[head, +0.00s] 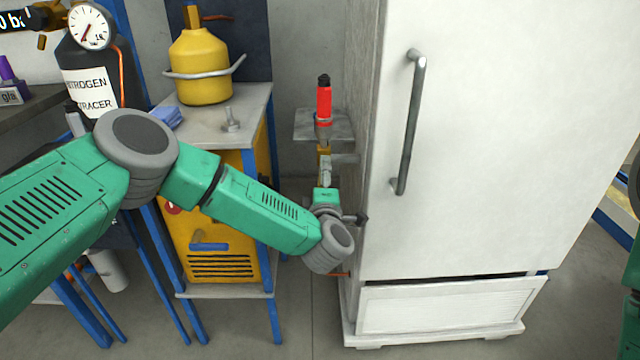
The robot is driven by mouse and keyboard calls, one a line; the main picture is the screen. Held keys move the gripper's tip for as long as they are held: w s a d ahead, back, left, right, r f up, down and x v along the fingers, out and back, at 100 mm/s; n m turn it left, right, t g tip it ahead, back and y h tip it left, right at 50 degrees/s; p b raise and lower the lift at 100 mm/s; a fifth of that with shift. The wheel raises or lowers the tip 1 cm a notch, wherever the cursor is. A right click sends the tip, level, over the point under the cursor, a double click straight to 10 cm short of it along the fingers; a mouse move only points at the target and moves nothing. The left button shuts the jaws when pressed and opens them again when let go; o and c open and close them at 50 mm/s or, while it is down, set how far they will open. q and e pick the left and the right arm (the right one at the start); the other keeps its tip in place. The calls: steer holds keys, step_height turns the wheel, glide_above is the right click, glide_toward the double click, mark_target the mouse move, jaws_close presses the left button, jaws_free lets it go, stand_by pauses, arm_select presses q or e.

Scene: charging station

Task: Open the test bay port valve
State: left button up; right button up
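My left arm reaches in from the left, and its wrist bends upward beside the left side of the white fridge-like cabinet (480,130). My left gripper (325,168) points away from me, just below a small grey shelf (308,124). A brass-coloured fitting (323,151) shows at its tip; I cannot tell whether they touch. The fingers are too small and overlapped to show whether they are open or shut. A red cylinder with a black top (324,102) stands upright at the shelf. I cannot clearly make out the port valve. My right gripper is out of view.
A grey-topped cart (215,128) with a yellow tank (202,65) stands left of the cabinet, with a yellow machine (205,250) below. A black nitrogen cylinder (95,75) with a gauge (89,27) is behind my arm. A narrow gap separates cart and cabinet. Floor in front is clear.

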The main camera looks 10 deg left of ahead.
arm_select(q)
steer(key=shift+w+n, duration=0.15)
steer(key=shift+n, duration=0.45)
steer(key=o, duration=1.4)
steer(key=shift+o, duration=0.9)
steer(key=shift+w+f, duration=0.1)
steer(key=shift+f, duration=0.05)
steer(key=shift+d, duration=0.1)
steer(key=shift+s+d, duration=0.15)
steer(key=shift+s, duration=0.3)
steer(key=v, duration=1.1)
